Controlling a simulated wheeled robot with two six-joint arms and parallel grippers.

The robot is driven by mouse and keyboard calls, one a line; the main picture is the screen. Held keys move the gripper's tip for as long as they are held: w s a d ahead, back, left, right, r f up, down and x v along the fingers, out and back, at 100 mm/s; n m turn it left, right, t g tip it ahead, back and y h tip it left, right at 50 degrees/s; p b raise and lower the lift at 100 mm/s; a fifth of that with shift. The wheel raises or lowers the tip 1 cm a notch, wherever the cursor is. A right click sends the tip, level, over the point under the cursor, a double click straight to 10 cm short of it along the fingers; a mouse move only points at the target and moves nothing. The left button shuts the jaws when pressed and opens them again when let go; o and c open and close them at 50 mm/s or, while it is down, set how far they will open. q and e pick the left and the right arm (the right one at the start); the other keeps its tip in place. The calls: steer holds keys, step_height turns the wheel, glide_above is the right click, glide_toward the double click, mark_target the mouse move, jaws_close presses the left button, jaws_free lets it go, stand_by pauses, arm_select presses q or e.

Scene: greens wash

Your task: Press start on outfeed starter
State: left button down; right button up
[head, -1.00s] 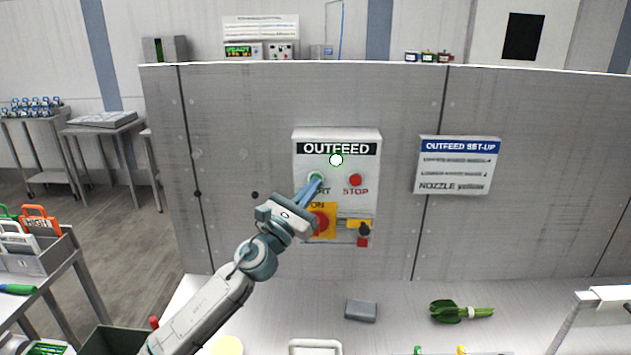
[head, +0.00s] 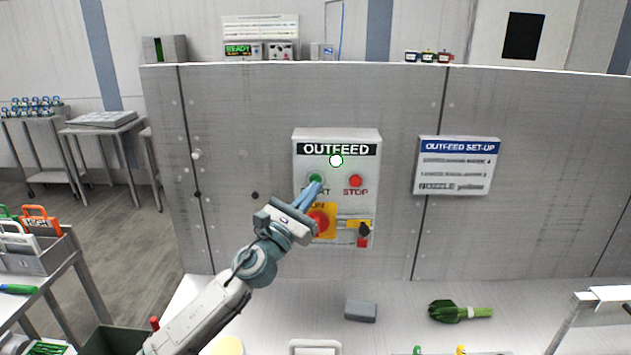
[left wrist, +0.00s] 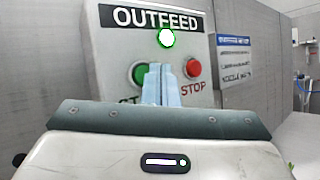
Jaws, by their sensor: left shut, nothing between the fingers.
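The outfeed starter (head: 337,187) is a pale box on the grey wall panel. Its green start button (head: 315,179) is at the left and its red stop button (head: 355,181) at the right. A round lamp (head: 336,160) above them is bright white with a green rim. My left gripper (head: 316,186) is shut and empty, its blue fingertips just in front of and below the start button, partly hiding the START label. In the left wrist view, the fingers (left wrist: 160,72) overlap the right edge of the green button (left wrist: 138,75); contact cannot be told. My right gripper is not in view.
A red knob on a yellow plate (head: 330,232) and a black knob (head: 364,229) sit low on the starter. An OUTFEED SET-UP sign (head: 457,165) hangs to the right. A grey block (head: 361,310) and a green leafy bunch (head: 460,312) lie on the counter below.

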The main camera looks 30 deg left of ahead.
arm_select(q)
steer(key=s+d, duration=0.1)
steer(key=s, duration=0.1)
steer(key=s+d+p, duration=0.1)
steer(key=s, duration=0.1)
steer(key=shift+s+d, duration=0.1)
steer(key=shift+d, duration=0.2)
stand_by(0.8)
